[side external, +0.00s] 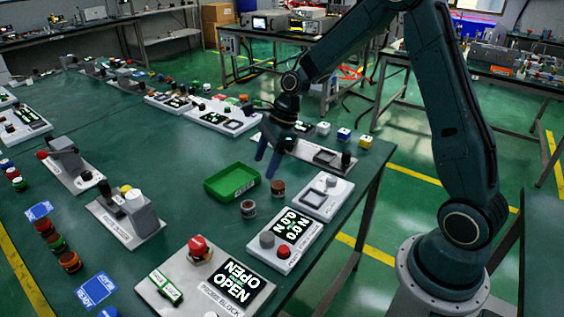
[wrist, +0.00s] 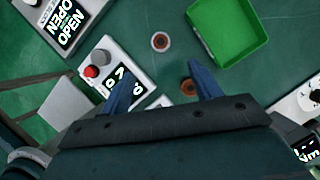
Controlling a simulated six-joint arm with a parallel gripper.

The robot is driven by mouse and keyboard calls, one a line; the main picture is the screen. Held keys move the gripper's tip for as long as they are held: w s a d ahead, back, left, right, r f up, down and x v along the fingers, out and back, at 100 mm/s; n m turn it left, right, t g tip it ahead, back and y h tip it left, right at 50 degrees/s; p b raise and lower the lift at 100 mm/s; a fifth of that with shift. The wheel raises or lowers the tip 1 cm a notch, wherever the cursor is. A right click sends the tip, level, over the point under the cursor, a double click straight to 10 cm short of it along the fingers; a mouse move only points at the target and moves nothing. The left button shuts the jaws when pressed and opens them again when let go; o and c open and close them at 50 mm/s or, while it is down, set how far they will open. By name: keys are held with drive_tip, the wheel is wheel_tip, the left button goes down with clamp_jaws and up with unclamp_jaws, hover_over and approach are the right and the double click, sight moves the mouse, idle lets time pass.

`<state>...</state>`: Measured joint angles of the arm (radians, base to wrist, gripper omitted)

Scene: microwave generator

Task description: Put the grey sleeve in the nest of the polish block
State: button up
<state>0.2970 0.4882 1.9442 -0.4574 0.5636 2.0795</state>
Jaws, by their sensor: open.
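A small round sleeve with a grey rim and a reddish-brown inside (side external: 248,209) stands on the green table near the green tray; it also shows in the wrist view (wrist: 160,42). A darker brown sleeve (side external: 278,188) stands just behind it, and in the wrist view it is beside my right finger (wrist: 188,87). My gripper (side external: 268,163) is open and empty, pointing down above the table beyond the two sleeves. Its two fingers spread apart in the wrist view (wrist: 158,78).
A green tray (side external: 209,185) lies left of the sleeves. A white panel with a display, grey knob and red button (side external: 267,256) and a white plate with a square recess (side external: 338,187) stand to the right. Several other fixtures crowd the left side; bare table lies between.

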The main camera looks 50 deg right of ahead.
hover_over(249, 204)
drive_tip(key=s+d, duration=0.1)
drive_tip(key=d, duration=0.1)
drive_tip(key=shift+s+a+f, duration=0.1)
drive_tip(key=shift+f, duration=1.85)
drive_tip(key=shift+s+a+f, duration=0.1)
drive_tip(key=shift+f, duration=1.85)
drive_tip(key=shift+f, duration=0.15)
drive_tip(key=shift+x, duration=2.5)
drive_tip(key=shift+w+d, duration=0.1)
drive_tip(key=c, duration=1.2)
wheel_tip(249, 204, up, 20)
drive_tip(key=shift+r, duration=0.1)
